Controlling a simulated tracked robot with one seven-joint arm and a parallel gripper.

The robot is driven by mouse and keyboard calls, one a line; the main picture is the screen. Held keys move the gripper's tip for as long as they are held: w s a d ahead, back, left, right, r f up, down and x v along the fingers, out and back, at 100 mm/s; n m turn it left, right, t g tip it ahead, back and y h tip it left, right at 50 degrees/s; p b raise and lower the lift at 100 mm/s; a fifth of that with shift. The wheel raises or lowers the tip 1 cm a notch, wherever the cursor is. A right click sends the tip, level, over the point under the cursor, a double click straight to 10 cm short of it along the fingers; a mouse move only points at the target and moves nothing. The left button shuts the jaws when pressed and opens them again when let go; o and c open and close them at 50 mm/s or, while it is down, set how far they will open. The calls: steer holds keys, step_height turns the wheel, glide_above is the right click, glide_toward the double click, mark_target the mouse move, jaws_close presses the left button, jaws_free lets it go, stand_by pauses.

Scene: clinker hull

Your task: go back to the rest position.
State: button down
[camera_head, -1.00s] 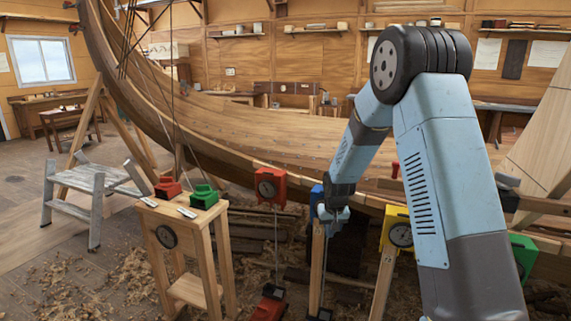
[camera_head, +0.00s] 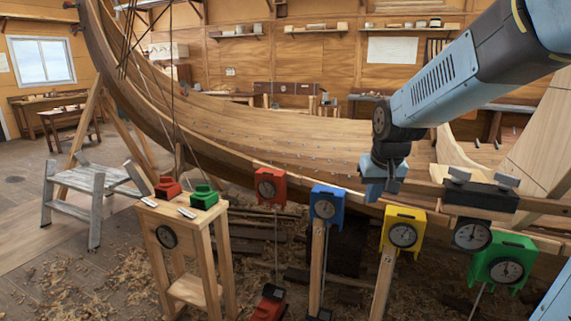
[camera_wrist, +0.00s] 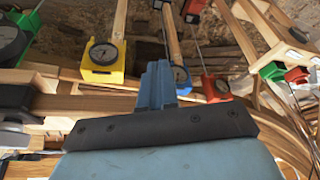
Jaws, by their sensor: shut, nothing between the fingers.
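My gripper (camera_head: 380,192) hangs from my arm in front of the hull planking, right of the blue gauge box and above the yellow one in the head view. In the wrist view my gripper's fingers (camera_wrist: 157,82) lie together with nothing between them. The blue gauge box (camera_head: 327,204) sits on a wooden post and also shows in the wrist view (camera_wrist: 182,80), just beyond the fingertips. The yellow gauge box (camera_head: 402,231) also sits on a post; it appears left of the fingers in the wrist view (camera_wrist: 103,63).
The wooden hull (camera_head: 250,120) curves across behind my arm. A red gauge box (camera_head: 270,187) and a green one (camera_head: 503,260) hang nearby. A small wooden stand (camera_head: 187,220) bears red and green blocks. A grey step stool (camera_head: 92,192) stands left, with open floor around it.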

steer(key=s+d+r, duration=0.1)
steer(key=s+r, duration=0.1)
steer(key=s, duration=0.8)
steer(key=s+d+r+t, duration=0.1)
steer(key=s+r, duration=0.1)
steer(key=s, duration=0.7)
steer(key=shift+s+d+r, duration=0.25)
steer(key=shift+s+r, duration=0.1)
steer(key=shift+r, duration=0.05)
steer(key=c, duration=1.8)
jaws_free()
